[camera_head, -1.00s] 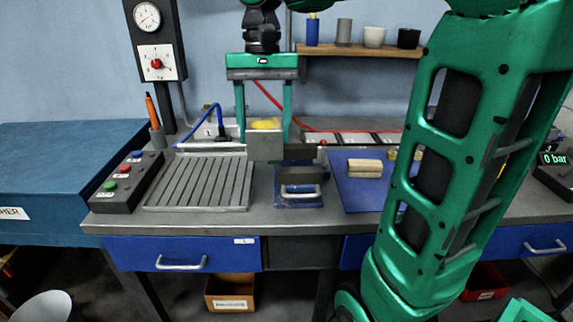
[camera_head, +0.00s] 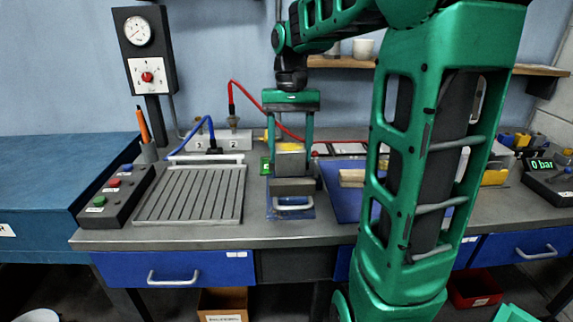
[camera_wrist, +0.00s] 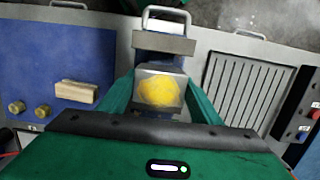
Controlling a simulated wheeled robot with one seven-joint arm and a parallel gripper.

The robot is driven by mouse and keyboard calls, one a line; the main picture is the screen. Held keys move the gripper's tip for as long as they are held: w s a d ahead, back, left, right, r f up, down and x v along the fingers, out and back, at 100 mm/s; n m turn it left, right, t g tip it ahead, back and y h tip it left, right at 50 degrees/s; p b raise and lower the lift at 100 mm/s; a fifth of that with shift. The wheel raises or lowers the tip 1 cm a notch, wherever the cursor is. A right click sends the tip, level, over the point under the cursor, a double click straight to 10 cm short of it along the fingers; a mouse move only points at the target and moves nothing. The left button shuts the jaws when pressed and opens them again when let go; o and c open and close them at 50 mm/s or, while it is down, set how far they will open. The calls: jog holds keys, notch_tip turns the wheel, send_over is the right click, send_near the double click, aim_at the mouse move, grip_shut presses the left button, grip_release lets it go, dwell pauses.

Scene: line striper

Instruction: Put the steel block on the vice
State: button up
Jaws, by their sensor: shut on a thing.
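The steel block (camera_head: 290,162) is a grey block with a yellow patch on its top. My gripper (camera_head: 290,150) is shut on it, one green finger on each side. The wrist view also shows the block (camera_wrist: 158,92) between the fingers, its yellow top towards the camera. The vice (camera_head: 292,187) has a grey jaw, a blue base and a pale handle at the front. The block is over the vice, just behind its front jaw; I cannot tell whether it touches the vice. In the wrist view the vice's jaw (camera_wrist: 163,43) lies just beyond the block.
A grooved plate (camera_head: 190,194) lies left of the vice, beside a button box (camera_head: 115,195). A blue mat (camera_head: 338,203) with a wooden block (camera_head: 351,178) is on the right, partly behind my arm. Red and blue hoses (camera_head: 236,92) loop behind.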

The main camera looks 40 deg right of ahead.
aim_at(290, 164)
jog(key=shift+f, duration=1.95)
jog(key=shift+f, duration=0.1)
jog(key=o, duration=1.7)
jog(key=r, duration=0.6)
jog(key=w+d+r, duration=0.1)
jog(key=r, duration=0.2)
jog(key=shift+w+r, duration=0.1)
jog(key=shift+r, duration=0.1)
jog(key=shift+w+a+r, duration=0.1)
jog(key=shift+w+r, duration=0.05)
jog(key=shift+r, duration=0.95)
